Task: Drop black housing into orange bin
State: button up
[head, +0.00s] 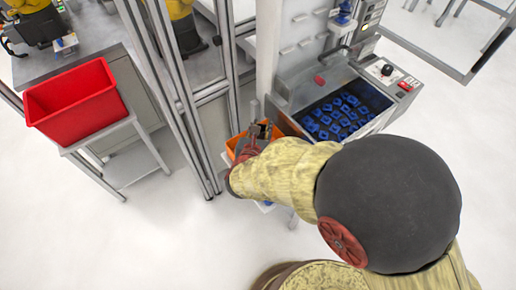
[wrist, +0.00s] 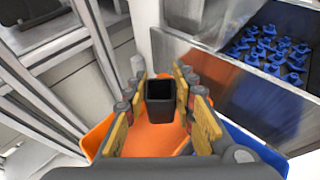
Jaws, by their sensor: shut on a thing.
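The black housing (wrist: 160,104) is a small dark box with an open top, upright between my fingers in the wrist view. My gripper (wrist: 159,110) is shut on it, with yellow finger pads on both sides. The orange bin (wrist: 148,137) lies below the housing and gripper, partly hidden by them. In the head view my gripper (head: 261,131) is over the orange bin (head: 289,127), and my arm covers much of the bin. The housing cannot be made out clearly there.
A machine tray with several blue parts (head: 342,116) stands right of the bin. A blue bin (wrist: 240,150) sits beside the orange one. A metal frame post (head: 178,95) rises to the left. A red bin (head: 75,102) stands on a table further left.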

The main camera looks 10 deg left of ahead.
jog(key=shift+f+b, duration=0.7)
jog(key=shift+f, duration=0.7)
jog(key=o, duration=1.1)
jog(key=shift+c, duration=0.2)
jog(key=shift+s, duration=0.1)
jog(key=v, duration=1.2)
